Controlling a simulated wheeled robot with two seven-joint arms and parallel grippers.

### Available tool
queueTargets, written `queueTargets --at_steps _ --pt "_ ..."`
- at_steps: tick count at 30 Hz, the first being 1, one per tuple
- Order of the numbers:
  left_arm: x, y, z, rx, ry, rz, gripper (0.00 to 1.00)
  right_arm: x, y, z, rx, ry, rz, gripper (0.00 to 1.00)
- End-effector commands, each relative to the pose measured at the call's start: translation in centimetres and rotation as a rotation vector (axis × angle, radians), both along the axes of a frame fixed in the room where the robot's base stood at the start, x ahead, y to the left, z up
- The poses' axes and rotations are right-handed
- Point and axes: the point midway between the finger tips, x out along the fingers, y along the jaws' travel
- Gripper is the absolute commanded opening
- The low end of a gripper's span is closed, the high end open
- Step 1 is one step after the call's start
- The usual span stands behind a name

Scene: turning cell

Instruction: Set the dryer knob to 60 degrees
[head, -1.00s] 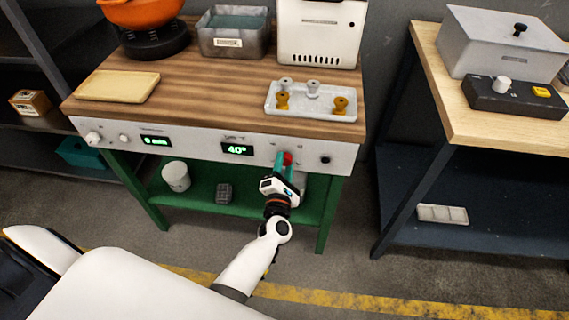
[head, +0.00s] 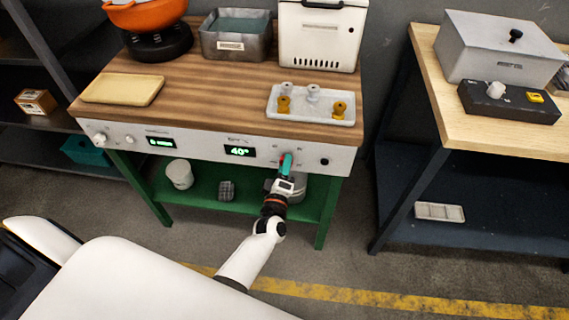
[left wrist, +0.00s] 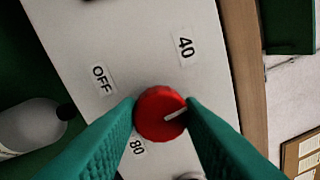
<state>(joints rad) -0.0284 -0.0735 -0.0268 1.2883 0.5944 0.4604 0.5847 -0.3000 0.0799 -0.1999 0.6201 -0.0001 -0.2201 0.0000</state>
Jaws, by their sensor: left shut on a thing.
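The red dryer knob (left wrist: 160,113) sits on the white front panel (head: 200,148) of the wooden-topped bench. My left gripper (head: 286,161) is shut on it, with a teal finger on each side in the left wrist view (left wrist: 160,118). The knob's white pointer line points right and slightly up, at the right finger. The labels OFF (left wrist: 102,79), 40 (left wrist: 185,47) and 80 (left wrist: 138,147) show around it; no 60 label is visible. In the head view the green display (head: 240,151) reads 40°. My right gripper is not in view.
Another display (head: 161,142) and two white knobs are on the panel's left. A white tray (head: 340,119) with several small pieces stands on the bench above the knob. A second table (head: 500,136) stands at the right. The floor in front is clear.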

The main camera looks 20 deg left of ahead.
Motion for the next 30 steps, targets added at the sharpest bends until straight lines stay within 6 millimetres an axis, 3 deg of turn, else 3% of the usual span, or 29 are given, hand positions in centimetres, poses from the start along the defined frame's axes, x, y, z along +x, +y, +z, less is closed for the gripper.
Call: queueTargets --at_steps 18,30 --pt "-0.1 -0.1 0.1 0.551 0.163 -0.002 0.11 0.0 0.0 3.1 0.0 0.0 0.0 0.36" --pt "-0.1 0.0 0.1 0.799 0.232 -0.003 0.11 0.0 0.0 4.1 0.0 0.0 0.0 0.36"
